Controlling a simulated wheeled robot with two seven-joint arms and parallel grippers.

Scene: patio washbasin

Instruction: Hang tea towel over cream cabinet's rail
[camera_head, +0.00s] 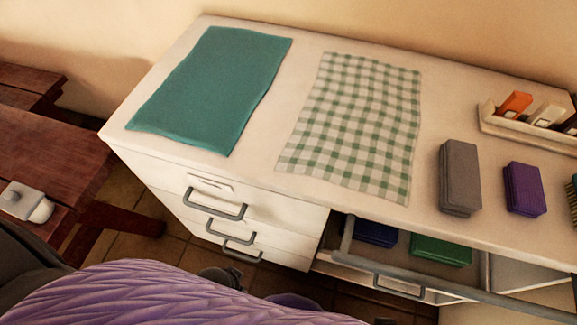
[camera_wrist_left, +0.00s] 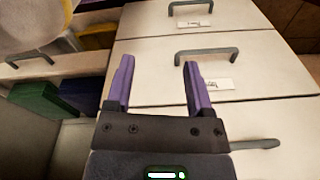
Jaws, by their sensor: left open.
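A green-and-white checked tea towel (camera_head: 352,125) lies flat on the top of the cream cabinet (camera_head: 262,178). A plain teal cloth (camera_head: 215,88) lies flat to its left. A grey rail (camera_head: 450,272) runs along the cabinet's front at the right, and nothing hangs on it. My left gripper (camera_wrist_left: 158,75) is open and empty in the left wrist view, with purple fingers in front of the drawer fronts. I cannot clearly make it out in the head view. My right gripper is in neither view.
A grey block (camera_head: 460,178) and a purple block (camera_head: 525,188) stand right of the checked towel, before a tray (camera_head: 545,135). Drawer handles (camera_head: 215,205) stick out at the front. An open drawer holds blue and green (camera_head: 440,250) blocks. A wooden bench (camera_head: 50,150) stands left.

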